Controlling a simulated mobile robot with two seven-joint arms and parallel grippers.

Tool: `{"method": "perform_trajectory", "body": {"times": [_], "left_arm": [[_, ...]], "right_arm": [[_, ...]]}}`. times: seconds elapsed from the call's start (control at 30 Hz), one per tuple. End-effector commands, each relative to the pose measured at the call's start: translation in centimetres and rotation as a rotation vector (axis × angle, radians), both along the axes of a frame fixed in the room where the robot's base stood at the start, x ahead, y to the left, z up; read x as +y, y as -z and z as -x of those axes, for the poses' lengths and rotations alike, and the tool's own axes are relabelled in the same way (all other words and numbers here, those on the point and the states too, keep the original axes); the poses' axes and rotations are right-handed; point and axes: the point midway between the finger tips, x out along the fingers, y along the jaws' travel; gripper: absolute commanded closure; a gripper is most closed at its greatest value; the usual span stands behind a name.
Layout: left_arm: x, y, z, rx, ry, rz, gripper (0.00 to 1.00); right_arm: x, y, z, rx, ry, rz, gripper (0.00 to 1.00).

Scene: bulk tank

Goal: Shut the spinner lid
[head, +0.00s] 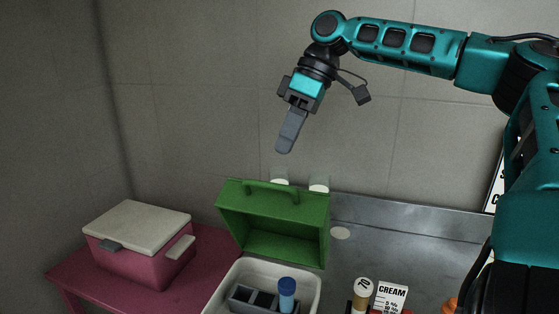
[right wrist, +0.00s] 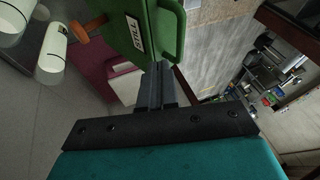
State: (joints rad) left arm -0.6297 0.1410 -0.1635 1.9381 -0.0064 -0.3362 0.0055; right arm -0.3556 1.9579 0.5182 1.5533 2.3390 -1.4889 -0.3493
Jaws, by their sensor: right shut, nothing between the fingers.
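The spinner's green lid (head: 285,215) stands open, tilted up at the back of its cream base (head: 313,290), with its hollow inside facing me. A green handle is on its upper edge. The base holds a grey rack (head: 240,297) and a blue-capped tube (head: 287,291). My right gripper (head: 284,148) is shut and empty, pointing down above the lid and apart from it in the head view. In the right wrist view the lid (right wrist: 145,25), with a "STILL" label, is just beyond the shut fingers (right wrist: 158,70). My left gripper is not in view.
A pink cooler with a white top (head: 140,238) stands on a pink table (head: 75,275) at left. White cylinders (head: 319,188) are on the wall behind the lid.

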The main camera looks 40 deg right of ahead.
Motion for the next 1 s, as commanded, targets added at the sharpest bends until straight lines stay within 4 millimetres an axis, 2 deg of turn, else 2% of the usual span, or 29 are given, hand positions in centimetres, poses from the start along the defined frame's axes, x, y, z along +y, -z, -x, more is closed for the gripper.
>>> {"method": "perform_trajectory", "body": {"times": [0.03, 0.37, 1.0], "left_arm": [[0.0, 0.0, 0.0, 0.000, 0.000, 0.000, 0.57], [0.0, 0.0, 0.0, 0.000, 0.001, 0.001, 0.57], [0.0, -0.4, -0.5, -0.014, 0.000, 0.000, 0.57]], "right_arm": [[0.5, 1.1, 0.0, 0.004, -0.002, 0.000, 1.00], [2.9, 2.9, 1.3, 0.000, 0.001, -0.001, 1.00], [2.9, 3.2, 1.5, -0.008, 0.001, 0.014, 1.00]]}}
